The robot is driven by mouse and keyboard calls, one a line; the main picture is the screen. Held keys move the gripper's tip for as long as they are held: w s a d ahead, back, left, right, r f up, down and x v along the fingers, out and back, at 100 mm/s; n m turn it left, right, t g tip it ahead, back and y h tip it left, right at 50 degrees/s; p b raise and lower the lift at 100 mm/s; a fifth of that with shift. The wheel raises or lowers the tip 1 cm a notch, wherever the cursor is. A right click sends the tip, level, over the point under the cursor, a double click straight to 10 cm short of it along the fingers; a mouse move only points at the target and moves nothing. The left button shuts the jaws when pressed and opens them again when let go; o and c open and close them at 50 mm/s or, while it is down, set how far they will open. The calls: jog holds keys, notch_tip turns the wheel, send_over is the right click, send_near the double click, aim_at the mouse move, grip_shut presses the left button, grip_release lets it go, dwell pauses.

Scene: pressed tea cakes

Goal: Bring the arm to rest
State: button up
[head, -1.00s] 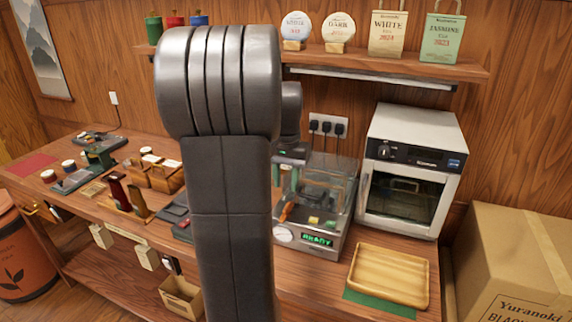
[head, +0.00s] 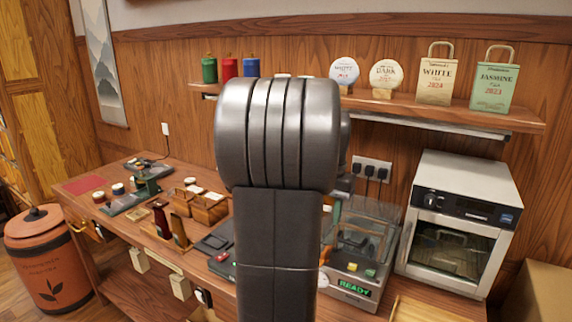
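My arm stands upright in the middle of the head view, with a large grey ribbed joint over a dark link. It hides part of the workbench (head: 215,285) and part of the shelf behind it. My gripper is not visible; it is hidden behind the arm or out of the picture, so its state does not show.
A clear-covered machine (head: 362,262) reading READY stands just right of my arm, with a small oven (head: 462,225) beyond it. A wall shelf (head: 520,118) holds canisters, round cakes and bags. A wooden tray (head: 425,312) is cut off below. An orange bin (head: 42,262) stands left.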

notch_tip(320, 180, down, 12)
jog(key=shift+r, duration=0.1)
jog(key=shift+r, duration=0.15)
dwell(0.5)
notch_tip(320, 180, up, 14)
notch_tip(320, 180, down, 14)
jog(key=shift+r, duration=0.1)
jog(key=shift+f+m, duration=0.3)
jog(key=m, duration=0.4)
jog(key=shift+w+a+m, duration=0.1)
jog(key=shift+m, duration=0.2)
jog(key=m+b, duration=0.1)
jog(key=m, duration=0.3)
jog(key=shift+w+r+m, duration=0.1)
jog(key=shift+m, duration=0.3)
